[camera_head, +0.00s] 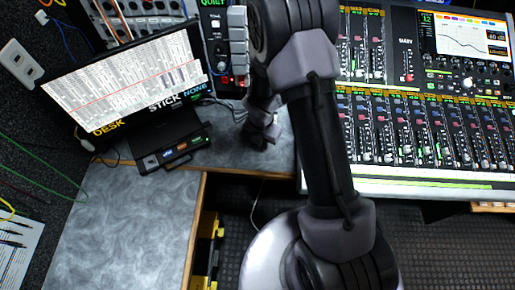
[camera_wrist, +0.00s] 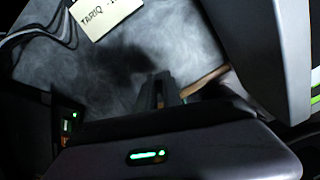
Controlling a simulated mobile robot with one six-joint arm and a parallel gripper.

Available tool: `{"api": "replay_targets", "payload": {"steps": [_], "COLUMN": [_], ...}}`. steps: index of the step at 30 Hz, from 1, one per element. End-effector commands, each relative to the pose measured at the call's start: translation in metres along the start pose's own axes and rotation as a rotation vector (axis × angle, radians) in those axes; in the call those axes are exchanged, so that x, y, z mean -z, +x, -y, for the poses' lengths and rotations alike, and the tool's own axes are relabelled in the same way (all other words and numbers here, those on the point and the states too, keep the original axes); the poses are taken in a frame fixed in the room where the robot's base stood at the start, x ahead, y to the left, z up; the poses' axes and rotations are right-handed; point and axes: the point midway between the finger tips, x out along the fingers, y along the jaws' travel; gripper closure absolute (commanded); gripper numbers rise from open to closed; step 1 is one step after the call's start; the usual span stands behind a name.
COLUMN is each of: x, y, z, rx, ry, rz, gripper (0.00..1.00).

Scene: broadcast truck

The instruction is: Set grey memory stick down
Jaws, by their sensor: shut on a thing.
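My gripper (camera_head: 262,138) is low over the grey mottled desk (camera_head: 240,155), between the monitor and the mixing console. In the wrist view its dark fingers (camera_wrist: 164,90) are close together near the desk's wooden edge. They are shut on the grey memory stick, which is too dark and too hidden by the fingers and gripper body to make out. I cannot tell whether it touches the desk.
A monitor (camera_head: 125,80) with a STICK label and a dark card-reader-like unit (camera_head: 170,148) stand left. A mixing console (camera_head: 420,120) is on the right. A pale note reading TARIQ (camera_wrist: 102,14) lies on the desk. The desk's front-left part (camera_head: 130,230) is clear.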

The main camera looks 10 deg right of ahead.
Motion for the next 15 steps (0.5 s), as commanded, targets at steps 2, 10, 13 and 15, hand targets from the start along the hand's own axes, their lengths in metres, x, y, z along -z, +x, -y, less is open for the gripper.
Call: {"api": "replay_targets", "payload": {"steps": [2,10,13,15], "x": [0.002,0.004,0.004,0.005], "y": [0.016,0.037,0.037,0.039], "z": [0.0,0.0,0.0,0.0], "rx": [0.0,0.0,0.0,0.001], "ry": [0.002,0.003,0.003,0.002], "rz": [-0.001,0.0,0.0,0.0], "gripper": [1.0,1.0,1.0,1.0]}}
